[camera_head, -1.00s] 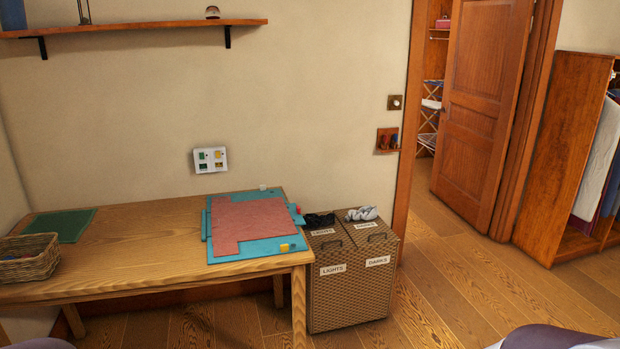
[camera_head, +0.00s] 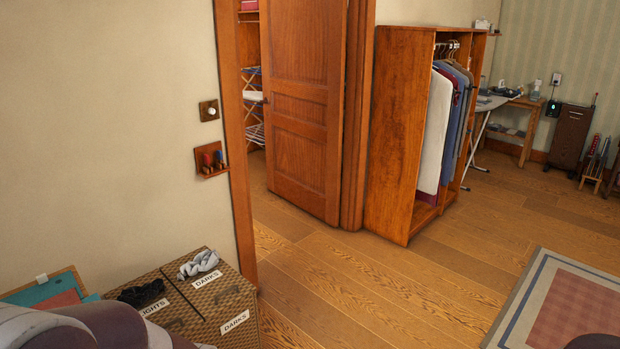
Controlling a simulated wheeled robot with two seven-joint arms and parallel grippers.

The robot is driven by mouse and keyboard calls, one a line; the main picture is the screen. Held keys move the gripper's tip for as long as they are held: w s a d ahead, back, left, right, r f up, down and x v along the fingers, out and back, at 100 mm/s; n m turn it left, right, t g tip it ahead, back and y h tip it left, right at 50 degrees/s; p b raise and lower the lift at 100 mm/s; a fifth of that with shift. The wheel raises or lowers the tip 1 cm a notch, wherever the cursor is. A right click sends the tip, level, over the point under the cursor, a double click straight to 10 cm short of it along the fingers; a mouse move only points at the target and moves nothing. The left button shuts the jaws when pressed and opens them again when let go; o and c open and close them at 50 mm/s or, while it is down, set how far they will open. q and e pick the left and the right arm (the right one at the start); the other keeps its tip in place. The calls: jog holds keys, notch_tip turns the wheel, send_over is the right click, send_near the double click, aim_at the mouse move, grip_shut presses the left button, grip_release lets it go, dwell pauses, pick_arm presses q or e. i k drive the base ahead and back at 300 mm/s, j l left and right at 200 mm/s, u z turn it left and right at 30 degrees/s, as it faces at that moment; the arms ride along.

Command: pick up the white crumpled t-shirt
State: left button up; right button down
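A small white-grey crumpled cloth (camera_head: 198,263), which looks like the t-shirt, lies on the hamper lid labelled DARKS at the lower left. A black crumpled cloth (camera_head: 141,293) lies beside it on the lid labelled LIGHTS. The woven hamper (camera_head: 238,298) is partly hidden by my arm at the bottom left. Parts of my arms show at the bottom left and bottom right edges. Neither gripper's fingers are in view.
The table corner with a teal and red mat (camera_head: 45,290) is at the far left. A door (camera_head: 302,110) stands open beyond the hamper. A wooden wardrobe (camera_head: 395,140) with hanging clothes stands at centre right. A rug (camera_head: 560,310) lies at lower right. The wooden floor between is clear.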

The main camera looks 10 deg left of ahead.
aim_at(205, 260)
jog(key=i+z, duration=0.3)
jog(key=i, duration=1.65)
jog(key=i+u, duration=0.3)
jog(key=i, duration=0.2)
jog(key=i+l+u, duration=0.1)
jog(key=i+u, duration=0.2)
jog(key=i, duration=0.2)
jog(key=i+l+u, duration=0.3)
jog(key=i, duration=0.2)
jog(key=i+j+u, duration=0.15)
jog(key=u, duration=0.3)
jog(key=i+u, duration=0.35)
jog(key=u, duration=0.15)
jog(key=i+u, duration=0.3)
jog(key=u, duration=0.15)
jog(key=i+l+u, duration=0.1)
jog(key=i+u, duration=0.15)
jog(key=u, duration=0.2)
